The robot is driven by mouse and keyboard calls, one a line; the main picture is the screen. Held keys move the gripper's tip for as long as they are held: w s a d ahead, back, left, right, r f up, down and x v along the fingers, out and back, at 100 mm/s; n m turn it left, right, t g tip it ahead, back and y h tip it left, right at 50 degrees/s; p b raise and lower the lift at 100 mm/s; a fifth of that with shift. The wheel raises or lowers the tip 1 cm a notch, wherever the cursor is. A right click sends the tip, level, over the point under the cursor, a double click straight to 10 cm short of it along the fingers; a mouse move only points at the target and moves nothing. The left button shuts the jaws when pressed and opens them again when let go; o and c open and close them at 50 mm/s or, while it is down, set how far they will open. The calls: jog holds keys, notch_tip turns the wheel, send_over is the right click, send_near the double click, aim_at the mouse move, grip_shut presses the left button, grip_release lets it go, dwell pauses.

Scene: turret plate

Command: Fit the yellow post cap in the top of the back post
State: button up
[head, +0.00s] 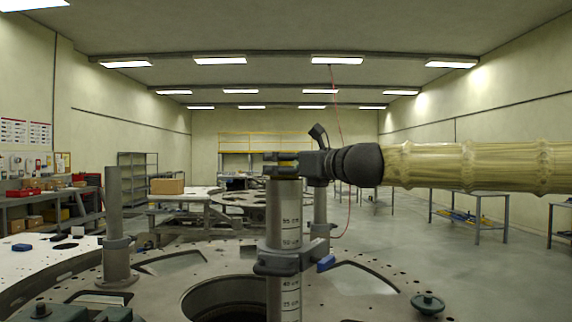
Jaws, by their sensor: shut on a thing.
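My gripper (276,163) reaches in from the right at the centre of the head view, its dark fingers pointing left. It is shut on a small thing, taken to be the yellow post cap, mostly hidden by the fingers. A grey graduated post (285,220) stands upright, with its top just below the fingers in the picture. Whether they touch cannot be told. Another grey post (320,210) stands close behind it to the right, its top hidden by my gripper. A third post (114,215) stands at the left. Which is the back post is not certain from this view.
The posts rise from a round grey plate (210,276) with a large dark central hole. A dark green knob (428,304) stands at its right edge. Open floor lies to the right.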

jog(key=shift+f+b, duration=0.3)
jog(key=shift+f, duration=0.15)
jog(key=o, duration=0.8)
jog(key=shift+o, duration=0.2)
jog(key=p+v, duration=0.1)
jog(key=v, duration=1)
dwell(0.5)
jog(key=shift+d, duration=0.1)
